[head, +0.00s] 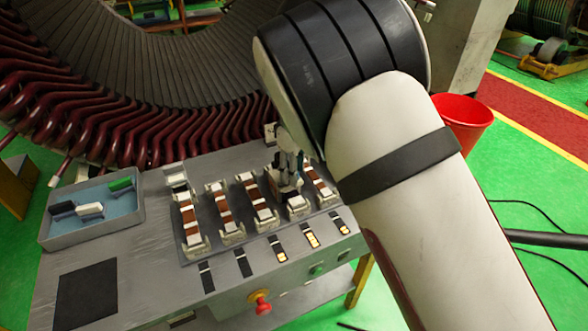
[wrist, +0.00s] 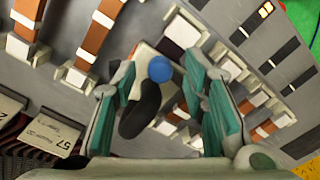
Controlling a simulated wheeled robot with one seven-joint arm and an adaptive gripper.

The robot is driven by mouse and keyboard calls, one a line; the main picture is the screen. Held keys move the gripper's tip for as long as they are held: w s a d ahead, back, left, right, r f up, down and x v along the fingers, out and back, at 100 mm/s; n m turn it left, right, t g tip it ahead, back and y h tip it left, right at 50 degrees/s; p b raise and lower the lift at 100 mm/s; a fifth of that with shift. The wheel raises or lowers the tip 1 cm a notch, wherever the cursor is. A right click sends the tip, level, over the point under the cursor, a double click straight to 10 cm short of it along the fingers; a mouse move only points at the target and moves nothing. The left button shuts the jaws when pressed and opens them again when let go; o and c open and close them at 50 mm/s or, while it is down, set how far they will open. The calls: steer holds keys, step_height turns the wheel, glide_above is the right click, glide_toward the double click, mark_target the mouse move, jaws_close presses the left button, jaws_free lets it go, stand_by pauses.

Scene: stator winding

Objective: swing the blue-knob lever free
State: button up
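The blue knob (wrist: 159,68) shows in the wrist view on the end of a black lever (wrist: 141,113). My gripper (wrist: 163,88) is open around them, with one teal-padded finger on each side. Gaps show between the pads and the knob, but I cannot tell whether either finger touches the lever. In the head view my gripper (head: 288,172) is low over the row of clamp fixtures, at the fourth one from the left. The blue knob and lever are hidden there behind my gripper and arm.
Brown bars in white clamps (head: 226,212) stand on both sides of my gripper. A grey tray (head: 60,236) with small blocks is at the left. A red button (head: 260,300) is on the bench front. Dark red stator coils (head: 120,128) rise behind the bench.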

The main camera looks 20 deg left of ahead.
steer(key=shift+f, duration=0.25)
jaws_close()
